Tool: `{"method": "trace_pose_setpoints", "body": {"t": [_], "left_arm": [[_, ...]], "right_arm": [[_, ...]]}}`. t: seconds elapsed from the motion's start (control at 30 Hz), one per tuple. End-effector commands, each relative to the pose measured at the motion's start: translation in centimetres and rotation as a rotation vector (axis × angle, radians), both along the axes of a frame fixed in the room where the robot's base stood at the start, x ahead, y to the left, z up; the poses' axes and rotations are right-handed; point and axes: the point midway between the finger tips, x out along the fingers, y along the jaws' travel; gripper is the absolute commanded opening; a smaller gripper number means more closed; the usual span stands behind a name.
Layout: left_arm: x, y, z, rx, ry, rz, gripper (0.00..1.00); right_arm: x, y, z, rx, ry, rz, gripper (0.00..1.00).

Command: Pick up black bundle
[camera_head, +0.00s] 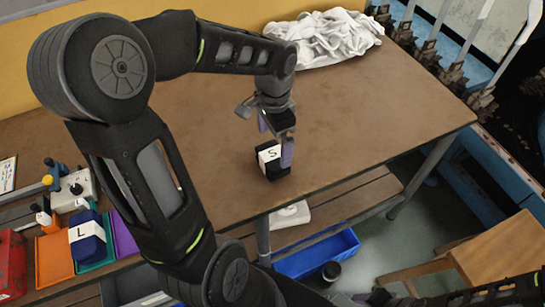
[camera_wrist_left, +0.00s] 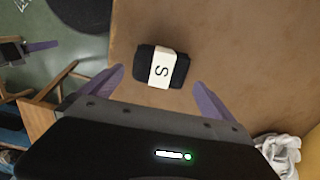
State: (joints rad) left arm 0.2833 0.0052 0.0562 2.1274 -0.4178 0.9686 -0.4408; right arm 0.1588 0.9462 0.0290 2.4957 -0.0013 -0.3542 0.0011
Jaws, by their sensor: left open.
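The black bundle (camera_head: 271,160) lies on the brown table near its front edge, with a white band marked S around it. In the left wrist view the bundle (camera_wrist_left: 179,70) sits ahead of the fingertips, roughly midway between them. My left gripper (camera_head: 276,140) is above the bundle, its purple fingers pointing down, and in the head view one finger overlaps the bundle's right side. The left gripper (camera_wrist_left: 160,88) is open and empty. I cannot tell from these views whether a finger touches the bundle. My right gripper is not clearly in view.
A white cloth pile (camera_head: 325,38) lies at the back of the table (camera_head: 400,110). At the left are a blue bundle marked L (camera_head: 87,241), an orange tray (camera_head: 54,262) and a red box (camera_head: 12,262). A blue bin (camera_head: 318,254) stands below the front edge. The table's right side is clear.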

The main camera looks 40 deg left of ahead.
Motion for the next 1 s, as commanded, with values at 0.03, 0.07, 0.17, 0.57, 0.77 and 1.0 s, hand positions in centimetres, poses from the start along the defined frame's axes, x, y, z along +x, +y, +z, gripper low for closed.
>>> {"method": "trace_pose_setpoints", "body": {"t": [0.03, 0.07, 0.17, 0.57, 0.77, 1.0], "left_arm": [[-0.1, 0.0, -0.4, -0.001, 0.004, 0.001, 1.0], [-0.1, 0.0, -0.7, 0.0, 0.004, 0.001, 1.0], [-0.1, 0.1, -1.8, 0.0, 0.004, 0.001, 1.0], [-0.1, 0.0, -2.6, 0.0, 0.002, 0.0, 1.0], [-0.3, 0.3, -4.7, -0.001, 0.006, 0.0, 1.0], [-0.2, 0.3, -7.6, -0.002, 0.003, 0.0, 1.0]], "right_arm": [[0.0, 0.0, 0.0, 0.0, 0.0, 0.0, 0.36], [0.0, 0.0, 0.0, 0.0, 0.0, 0.0, 0.36], [0.0, 0.0, 0.1, 0.0, 0.0, 0.0, 0.36], [0.0, 0.0, 0.1, 0.0, 0.0, 0.0, 0.36], [0.0, 0.0, 0.7, 0.0, 0.0, 0.0, 0.36], [0.0, 0.0, 0.8, 0.0, 0.0, 0.0, 0.36]]}}
